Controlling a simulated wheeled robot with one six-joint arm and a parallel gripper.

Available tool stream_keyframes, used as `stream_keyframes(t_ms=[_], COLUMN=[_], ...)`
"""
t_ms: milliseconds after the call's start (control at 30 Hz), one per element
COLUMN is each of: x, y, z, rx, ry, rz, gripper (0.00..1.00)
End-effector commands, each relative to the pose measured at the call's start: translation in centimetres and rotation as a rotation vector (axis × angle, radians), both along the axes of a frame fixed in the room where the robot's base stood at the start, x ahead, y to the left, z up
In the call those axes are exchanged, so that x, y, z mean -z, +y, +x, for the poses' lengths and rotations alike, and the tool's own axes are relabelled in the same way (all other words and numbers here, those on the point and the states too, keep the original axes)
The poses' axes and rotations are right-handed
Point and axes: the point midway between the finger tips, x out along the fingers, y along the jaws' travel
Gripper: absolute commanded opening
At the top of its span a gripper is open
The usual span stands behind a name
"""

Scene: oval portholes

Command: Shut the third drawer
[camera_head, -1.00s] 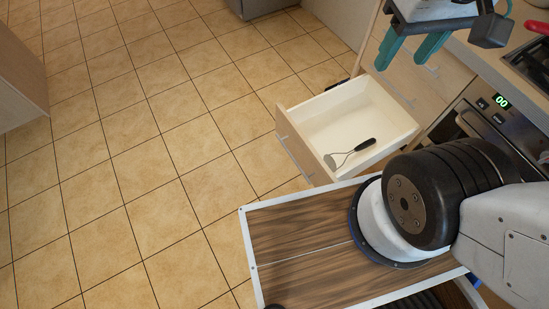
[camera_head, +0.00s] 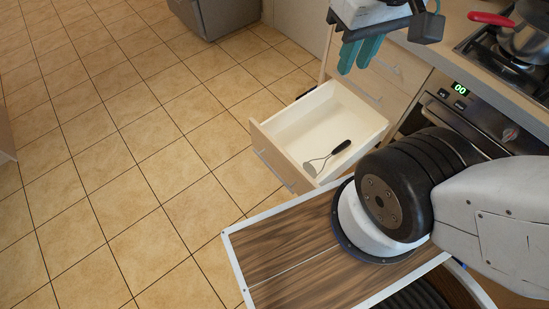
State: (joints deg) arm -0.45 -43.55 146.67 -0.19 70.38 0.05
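An open drawer (camera_head: 291,119) with a white inside and a wooden front (camera_head: 273,157) with a bar handle juts out from the counter cabinet, low over the floor. A utensil with a dark handle (camera_head: 340,147) and a metal head lies inside it. My gripper (camera_head: 353,69), with teal fingers, is above and behind the drawer at the top of the view, in front of the cabinet. Its fingers are together with nothing seen between them. It appears apart from the drawer. My arm and base hide the drawer's near right surroundings.
Closed drawer fronts (camera_head: 387,70) with handles are in the cabinet above the open drawer. An oven (camera_head: 480,118) stands to the right, with a hob and a pan (camera_head: 530,40) on top. Tiled floor (camera_head: 130,130) to the left is clear. A grey appliance (camera_head: 228,15) stands at the back.

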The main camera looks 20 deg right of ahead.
Motion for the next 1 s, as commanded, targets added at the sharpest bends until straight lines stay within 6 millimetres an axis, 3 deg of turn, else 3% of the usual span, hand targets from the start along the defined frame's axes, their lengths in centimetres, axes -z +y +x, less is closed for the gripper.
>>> stream_keyframes(t_ms=[33, 67, 267, 567, 767, 1000], x=[0.4, 0.7, 3.6, 8.6, 13.3, 20.6], y=[0.3, 0.5, 2.4, 4.7, 6.6, 9.4], z=[0.2, 0.3, 2.2, 7.3, 11.0, 14.8], rx=[-0.017, -0.027, -0.125, -0.339, -0.511, -0.754], ry=[0.021, 0.037, 0.209, 0.423, 0.526, 0.626], rz=[0.000, 0.000, -0.027, -0.181, -0.306, -0.463], gripper=[0.07, 0.00, 0.00, 0.00, 0.00, 0.00])
